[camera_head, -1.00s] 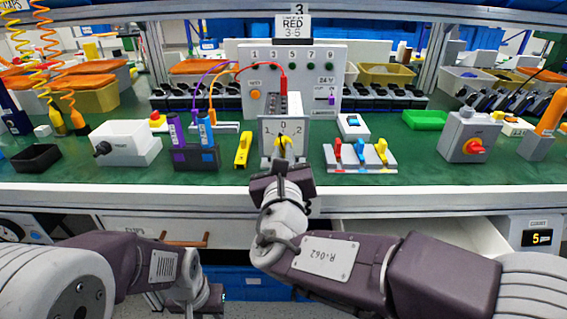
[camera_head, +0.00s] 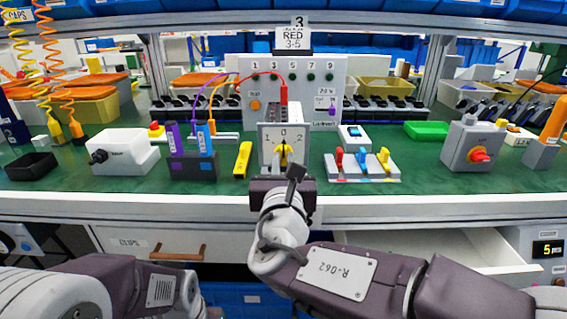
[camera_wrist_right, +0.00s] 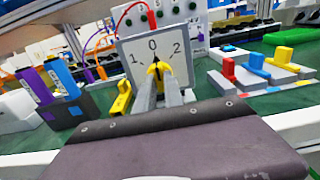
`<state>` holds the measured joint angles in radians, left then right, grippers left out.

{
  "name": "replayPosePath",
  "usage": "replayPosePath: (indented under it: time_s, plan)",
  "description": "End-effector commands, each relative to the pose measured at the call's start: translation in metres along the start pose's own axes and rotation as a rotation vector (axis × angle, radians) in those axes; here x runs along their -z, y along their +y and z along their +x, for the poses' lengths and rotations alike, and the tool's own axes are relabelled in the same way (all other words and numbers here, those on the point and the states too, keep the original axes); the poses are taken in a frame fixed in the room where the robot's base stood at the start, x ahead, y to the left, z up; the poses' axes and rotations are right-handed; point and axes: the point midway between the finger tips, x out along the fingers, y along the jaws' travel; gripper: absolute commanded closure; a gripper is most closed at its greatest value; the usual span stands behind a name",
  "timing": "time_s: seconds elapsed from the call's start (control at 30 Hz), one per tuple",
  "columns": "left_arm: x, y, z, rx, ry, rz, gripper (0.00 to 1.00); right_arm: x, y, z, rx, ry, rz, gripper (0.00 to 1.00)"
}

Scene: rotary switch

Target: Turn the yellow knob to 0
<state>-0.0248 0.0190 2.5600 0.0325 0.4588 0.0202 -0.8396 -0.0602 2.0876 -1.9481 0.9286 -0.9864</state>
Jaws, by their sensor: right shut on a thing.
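The yellow knob (camera_head: 284,152) sits on the grey front plate of a switch box (camera_head: 270,143) marked 1, 0 and 2. It also shows in the right wrist view (camera_wrist_right: 154,73), where it stands nearly upright with its top toward the 0. My right gripper (camera_wrist_right: 160,90) is shut on the knob, one finger on each side, and the fingers partly hide it. In the head view the right gripper (camera_head: 284,163) reaches the knob from below and in front. My left arm is at the lower left, and its gripper is out of view.
A yellow block (camera_head: 242,159) and a purple-and-blue connector holder (camera_head: 193,165) stand left of the switch box. A panel of coloured levers (camera_head: 361,166) is on the right. A socket panel (camera_head: 318,92) with cables stands behind. An open drawer (camera_head: 470,240) is below.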

Motion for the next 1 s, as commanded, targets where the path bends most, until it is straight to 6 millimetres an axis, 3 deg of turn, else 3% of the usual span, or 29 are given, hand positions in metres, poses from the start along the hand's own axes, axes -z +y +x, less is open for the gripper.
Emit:
replayPosePath:
  time_s: [0.07,0.1,0.17,0.47,0.57,0.8,1.0]
  plan:
    - [0.0,0.0,0.0,0.0,0.0,0.0,0.64,0.002,0.0,0.0,-0.001,0.004,-0.001,1.0]
    - [0.0,0.0,0.0,0.0,0.0,0.0,0.64,0.002,0.0,0.0,-0.001,0.004,-0.001,0.76]
    - [0.0,0.0,0.0,0.0,0.0,0.0,0.64,0.002,0.0,0.0,-0.001,0.004,-0.001,0.65]
    - [0.0,0.0,-0.001,0.0,0.0,0.0,0.64,0.0,0.0,-0.002,-0.001,0.002,-0.001,0.65]
    - [0.001,0.0,-0.007,0.0,0.0,0.0,0.64,-0.003,0.001,-0.015,-0.004,0.002,0.0,0.65]
    - [0.003,0.001,-0.027,0.0,0.0,0.0,0.64,-0.003,0.002,-0.068,-0.008,0.002,-0.002,0.65]
    - [0.003,0.001,-0.032,0.0,0.0,0.0,0.64,0.0,0.0,-0.09,-0.002,0.003,-0.001,0.65]
